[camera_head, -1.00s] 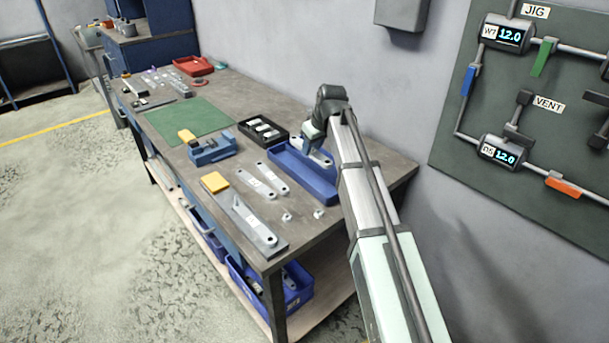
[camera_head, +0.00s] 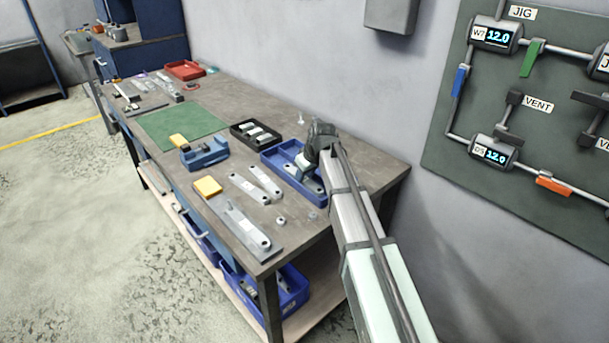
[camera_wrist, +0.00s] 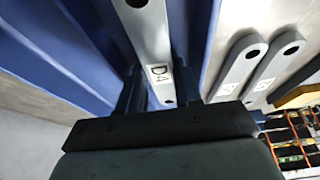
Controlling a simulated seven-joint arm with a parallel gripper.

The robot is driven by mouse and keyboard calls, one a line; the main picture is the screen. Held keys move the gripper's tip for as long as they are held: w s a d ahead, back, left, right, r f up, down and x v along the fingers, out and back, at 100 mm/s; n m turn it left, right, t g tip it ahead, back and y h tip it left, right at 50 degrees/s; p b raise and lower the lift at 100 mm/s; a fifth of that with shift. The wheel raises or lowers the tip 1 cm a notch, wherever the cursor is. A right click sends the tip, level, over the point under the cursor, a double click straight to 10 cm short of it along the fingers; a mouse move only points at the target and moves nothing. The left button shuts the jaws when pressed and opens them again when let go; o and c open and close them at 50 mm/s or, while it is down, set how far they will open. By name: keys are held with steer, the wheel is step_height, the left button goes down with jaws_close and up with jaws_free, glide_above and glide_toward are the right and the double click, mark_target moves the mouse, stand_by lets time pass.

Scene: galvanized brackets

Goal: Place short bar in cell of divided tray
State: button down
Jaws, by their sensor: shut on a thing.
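A grey bar labelled D4 (camera_wrist: 150,35), with a round hole near its end, sits between the two fingers of my gripper (camera_wrist: 160,95) in the wrist view. My gripper (camera_head: 308,170) is shut on it, over or in the blue tray (camera_head: 272,156). Blue tray surfaces (camera_wrist: 50,45) lie on both sides of the bar in the wrist view. I cannot tell whether the bar touches the tray floor. A black tray (camera_head: 236,135) holding several short pale bars (camera_head: 256,133) stands just left of the blue tray.
Two grey bars (camera_head: 257,185) lie in front of the blue tray. A long grey piece with a yellow block (camera_head: 207,187) lies near the front edge. A blue fixture (camera_head: 205,153) and green mat (camera_head: 181,125) are further left. Small parts (camera_head: 281,221) lie at right.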

stand_by(0.3)
steer(key=c, duration=1.1)
jaws_free()
steer(key=shift+f, duration=0.1)
steer(key=shift+o, duration=0.2)
steer(key=v, duration=1.2)
